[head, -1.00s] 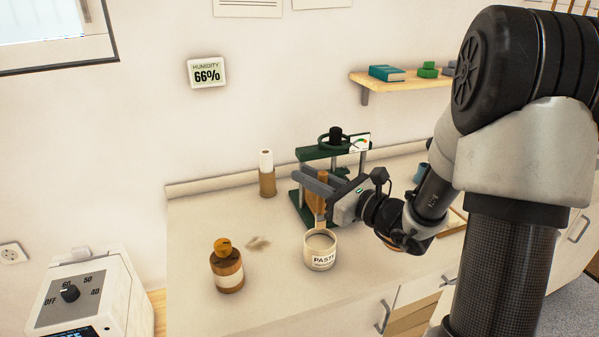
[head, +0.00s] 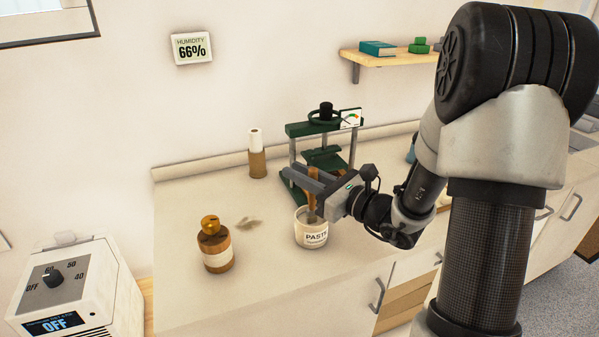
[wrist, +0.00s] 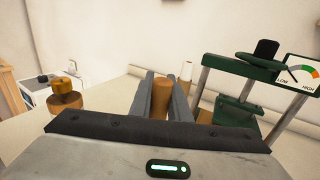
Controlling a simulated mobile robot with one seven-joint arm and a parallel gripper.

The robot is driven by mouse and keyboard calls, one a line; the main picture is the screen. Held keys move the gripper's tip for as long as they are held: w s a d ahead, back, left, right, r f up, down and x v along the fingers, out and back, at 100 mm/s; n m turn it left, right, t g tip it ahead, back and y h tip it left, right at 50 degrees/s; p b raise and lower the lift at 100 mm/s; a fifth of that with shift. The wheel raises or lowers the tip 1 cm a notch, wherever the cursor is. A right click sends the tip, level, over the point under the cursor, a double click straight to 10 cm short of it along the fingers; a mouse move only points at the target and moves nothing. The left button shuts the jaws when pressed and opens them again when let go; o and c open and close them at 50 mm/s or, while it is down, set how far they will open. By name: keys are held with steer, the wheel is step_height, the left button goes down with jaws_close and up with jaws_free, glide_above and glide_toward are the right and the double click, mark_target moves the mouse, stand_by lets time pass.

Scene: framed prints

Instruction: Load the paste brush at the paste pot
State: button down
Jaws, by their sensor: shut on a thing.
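The paste pot (head: 312,236) is a white round jar labelled PASTE near the front of the counter. My gripper (head: 308,182) is above it and shut on the wooden handle of the paste brush (head: 312,190). The brush is roughly upright, and its lower end is inside the pot mouth, so the bristles are hidden. In the wrist view the brush handle (wrist: 160,99) stands between the two grey fingers. Whether the bristles carry paste cannot be seen.
A green press (head: 322,130) with a gauge stands just behind the pot. An amber bottle (head: 215,246) stands to the left, beside a greyish smudge on the counter (head: 180,190). A white-topped brown cylinder (head: 257,155) is near the wall. A white dial box (head: 75,290) is at far left.

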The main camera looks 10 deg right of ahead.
steer(key=shift+f+b, duration=0.5)
steer(key=shift+f, duration=0.1)
stand_by(1.7)
step_height(320, 180, up, 7)
steer(key=p, duration=0.5)
stand_by(0.4)
steer(key=shift+s, duration=0.1)
stand_by(0.4)
